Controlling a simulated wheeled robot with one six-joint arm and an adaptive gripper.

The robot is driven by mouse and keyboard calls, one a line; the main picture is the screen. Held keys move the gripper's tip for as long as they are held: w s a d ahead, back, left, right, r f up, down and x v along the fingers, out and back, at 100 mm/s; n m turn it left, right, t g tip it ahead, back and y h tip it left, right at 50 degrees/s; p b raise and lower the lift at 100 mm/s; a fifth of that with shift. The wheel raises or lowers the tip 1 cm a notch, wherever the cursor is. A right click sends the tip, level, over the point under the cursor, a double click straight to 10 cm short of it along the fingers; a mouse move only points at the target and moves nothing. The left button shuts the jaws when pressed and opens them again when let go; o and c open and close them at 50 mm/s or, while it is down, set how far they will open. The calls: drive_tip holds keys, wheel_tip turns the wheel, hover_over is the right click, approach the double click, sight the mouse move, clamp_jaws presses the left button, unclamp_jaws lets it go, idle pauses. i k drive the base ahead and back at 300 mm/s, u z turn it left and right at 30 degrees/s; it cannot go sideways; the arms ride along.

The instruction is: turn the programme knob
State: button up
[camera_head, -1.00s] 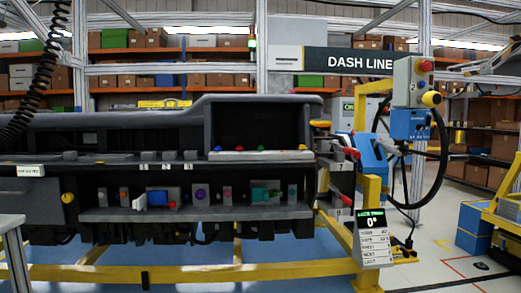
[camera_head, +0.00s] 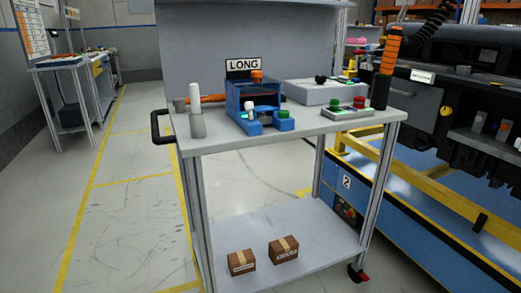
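No knob in view is marked as the programme knob, and I cannot tell whether it is here. A blue fixture (camera_head: 247,88) with an orange knob (camera_head: 257,75) on top stands left of these, below a sign reading LONG (camera_head: 243,65). My gripper is not in view.
The grey cart (camera_head: 205,150) has a black handle (camera_head: 160,127) at its left and boxes (camera_head: 284,249) on its lower shelf. The dashboard module (camera_head: 461,72) and its yellow rail (camera_head: 440,187) are at the right. Open floor (camera_head: 135,185) lies at the left.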

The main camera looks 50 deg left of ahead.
sight(320, 79)
drive_tip(key=u, duration=1.95)
